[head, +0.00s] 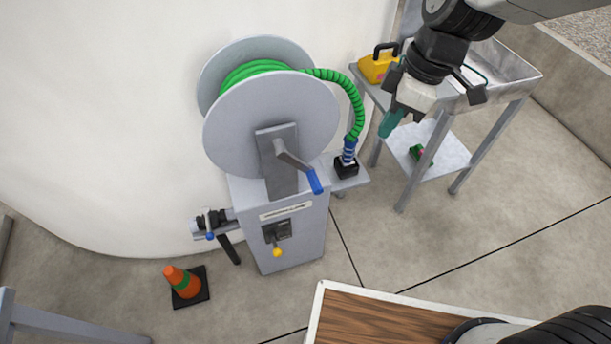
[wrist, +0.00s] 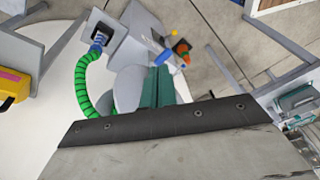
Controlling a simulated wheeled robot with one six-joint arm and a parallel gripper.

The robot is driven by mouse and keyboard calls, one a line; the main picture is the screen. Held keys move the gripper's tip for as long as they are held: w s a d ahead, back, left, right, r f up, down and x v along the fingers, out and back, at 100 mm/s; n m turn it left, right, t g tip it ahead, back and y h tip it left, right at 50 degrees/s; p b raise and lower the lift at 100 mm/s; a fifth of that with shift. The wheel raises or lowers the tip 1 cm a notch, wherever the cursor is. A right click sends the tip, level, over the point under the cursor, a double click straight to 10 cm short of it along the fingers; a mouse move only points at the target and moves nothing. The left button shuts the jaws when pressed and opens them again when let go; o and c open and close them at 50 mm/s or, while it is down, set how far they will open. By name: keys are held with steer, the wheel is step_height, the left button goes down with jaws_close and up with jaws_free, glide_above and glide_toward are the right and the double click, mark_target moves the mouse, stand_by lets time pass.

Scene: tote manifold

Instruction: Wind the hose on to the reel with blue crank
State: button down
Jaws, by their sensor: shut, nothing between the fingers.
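The grey hose reel (head: 235,130) stands on a grey cabinet, with green hose (head: 255,68) wound between its two discs. The ribbed hose (head: 350,92) arches off to the right and down to a blue fitting (head: 349,148) in a black block; it also shows in the wrist view (wrist: 82,85). The crank's blue handle (head: 314,181) points down at the lower right of the front disc. It shows beyond my fingertips in the wrist view (wrist: 163,57). My gripper (head: 390,124), with teal fingers, is shut and empty, right of the hose and apart from the crank.
A grey metal table (head: 440,150) with a yellow case (head: 377,66) stands right, close behind my gripper. The cabinet carries a yellow-knobbed lever (head: 277,252) and a valve (head: 212,221) at left.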

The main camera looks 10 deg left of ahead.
mark_target(310, 180)
steer(key=a+f+n, duration=0.3)
steer(key=a+f, duration=0.4)
steer(key=f, duration=0.2)
steer(key=s+a+f+n+g, duration=0.1)
steer(key=a+f+n, duration=0.3)
steer(key=a+f, duration=0.3)
steer(key=x, duration=0.3)
steer(key=shift+w+f, duration=0.2)
steer(key=shift+f, duration=0.1)
steer(key=shift+d, duration=0.1)
steer(key=shift+w+d+r, duration=0.3)
steer(key=shift+d+r, duration=0.15)
steer(key=shift+r, duration=0.05)
